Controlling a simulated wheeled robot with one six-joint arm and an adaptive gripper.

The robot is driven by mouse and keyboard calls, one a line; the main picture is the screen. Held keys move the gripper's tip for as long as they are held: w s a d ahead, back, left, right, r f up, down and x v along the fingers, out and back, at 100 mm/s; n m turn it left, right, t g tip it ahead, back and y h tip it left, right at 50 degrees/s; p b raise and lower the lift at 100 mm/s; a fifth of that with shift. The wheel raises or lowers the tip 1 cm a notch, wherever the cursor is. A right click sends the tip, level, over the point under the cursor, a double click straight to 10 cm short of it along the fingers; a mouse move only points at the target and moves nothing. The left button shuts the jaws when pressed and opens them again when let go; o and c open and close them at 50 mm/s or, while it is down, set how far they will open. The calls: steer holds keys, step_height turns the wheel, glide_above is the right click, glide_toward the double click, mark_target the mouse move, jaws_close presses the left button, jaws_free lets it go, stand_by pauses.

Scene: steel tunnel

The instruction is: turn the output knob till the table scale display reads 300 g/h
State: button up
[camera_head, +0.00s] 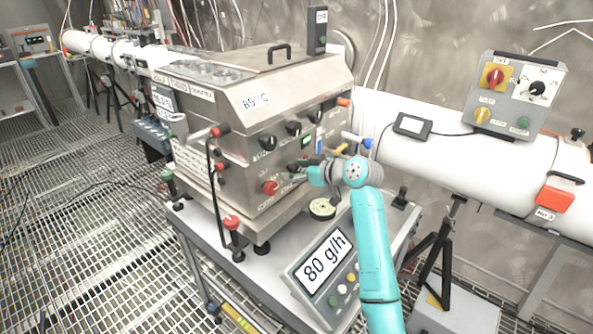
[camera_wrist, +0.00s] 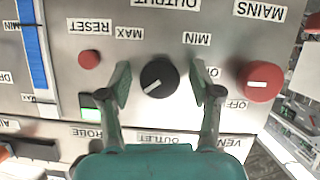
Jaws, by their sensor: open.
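The black output knob (camera_wrist: 160,78) is on the steel panel in the wrist view, under an upside-down OUTPUT label. MAX is on its picture left and MIN on its right. Its white pointer line slants toward the lower left. My gripper (camera_wrist: 160,70) is open, one finger on each side of the knob with gaps showing. In the head view my gripper (camera_head: 304,167) is at the machine's front, and the knob is hard to make out there. The table scale display (camera_head: 325,263) reads 80 g/h, on the table in front of the machine.
A red mains knob (camera_wrist: 260,81) is close to the right finger in the wrist view. A red reset button (camera_wrist: 89,59) and a lit green square (camera_wrist: 90,113) are left of the left finger. A white pipe (camera_head: 440,150) runs behind my arm.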

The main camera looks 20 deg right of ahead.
steer(key=c, duration=1.2)
steer(key=shift+o, duration=0.2)
steer(key=m+g+y, duration=0.1)
steer(key=m, duration=0.1)
steer(key=shift+d+m+y, duration=0.1)
steer(key=shift+m+y, duration=0.3)
steer(key=shift+m+g+y, duration=0.5)
steer(key=shift+m+y, duration=0.3)
steer(key=shift+m, duration=0.4)
steer(key=o, duration=1.2)
steer(key=shift+c, duration=0.2)
